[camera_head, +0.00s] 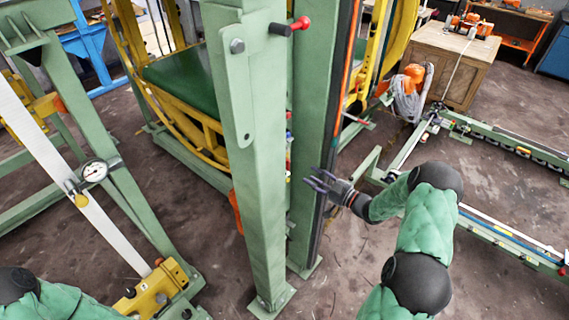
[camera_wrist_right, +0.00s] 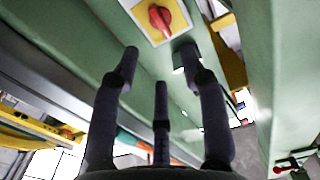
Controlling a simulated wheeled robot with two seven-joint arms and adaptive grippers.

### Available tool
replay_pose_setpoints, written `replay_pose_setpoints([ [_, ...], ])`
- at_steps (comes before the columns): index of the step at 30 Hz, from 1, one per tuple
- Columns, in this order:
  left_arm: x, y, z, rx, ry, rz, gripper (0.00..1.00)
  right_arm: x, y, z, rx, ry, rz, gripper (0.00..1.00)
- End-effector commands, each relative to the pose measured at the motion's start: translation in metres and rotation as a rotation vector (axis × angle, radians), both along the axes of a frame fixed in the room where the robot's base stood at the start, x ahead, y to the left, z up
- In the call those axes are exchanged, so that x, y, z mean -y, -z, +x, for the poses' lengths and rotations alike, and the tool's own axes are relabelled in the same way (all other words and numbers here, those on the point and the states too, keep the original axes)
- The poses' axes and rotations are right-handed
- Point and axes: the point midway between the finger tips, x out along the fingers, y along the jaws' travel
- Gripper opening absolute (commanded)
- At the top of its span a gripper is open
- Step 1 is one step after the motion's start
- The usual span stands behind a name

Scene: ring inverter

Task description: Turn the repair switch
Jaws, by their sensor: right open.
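The switch (camera_wrist_right: 160,17) is a red rotary knob on a yellow square plate, fixed to a green beam at the top of the right wrist view. I cannot make it out in the head view. My right gripper (camera_wrist_right: 157,60) is open and empty, its dark fingers pointing toward the switch with a gap between. In the head view the right gripper (camera_head: 322,184) is beside the green posts, at mid-height. My left arm shows only at the lower left corner; its gripper is out of the frame.
Two green steel posts (camera_head: 252,160) stand in the middle, close to my right gripper. A red-tipped lever (camera_head: 299,23) sticks out near the top. A yellow ring frame (camera_head: 185,140) stands behind. A wooden cabinet (camera_head: 445,60) is at the back right. Low green rails (camera_head: 500,140) lie at the right.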

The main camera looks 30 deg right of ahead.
Motion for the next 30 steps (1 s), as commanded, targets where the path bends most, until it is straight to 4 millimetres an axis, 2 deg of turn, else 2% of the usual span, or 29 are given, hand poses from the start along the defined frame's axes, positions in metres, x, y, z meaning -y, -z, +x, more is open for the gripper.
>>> replay_pose_setpoints([
  [9, 0.0, 0.001, 0.0, 0.0, 0.0, 0.0, 0.69, -0.023, 0.0, 0.053, 0.001, -0.004, 0.0, 0.44],
  [15, 0.0, 0.001, 0.0, 0.0, 0.0, 0.0, 0.69, -0.033, 0.001, 0.077, -0.002, -0.001, 0.001, 0.44],
  [21, 0.0, 0.001, 0.0, 0.001, 0.0, 0.0, 0.69, -0.037, 0.0, 0.088, -0.001, 0.0, 0.001, 0.44],
  [29, 0.0, 0.001, 0.0, 0.001, 0.0, 0.0, 0.69, -0.037, 0.0, 0.089, -0.001, 0.0, 0.001, 0.44],
  [30, 0.0, 0.001, 0.0, 0.001, 0.0, 0.0, 0.69, -0.037, 0.0, 0.089, -0.001, 0.0, 0.001, 0.38],
])
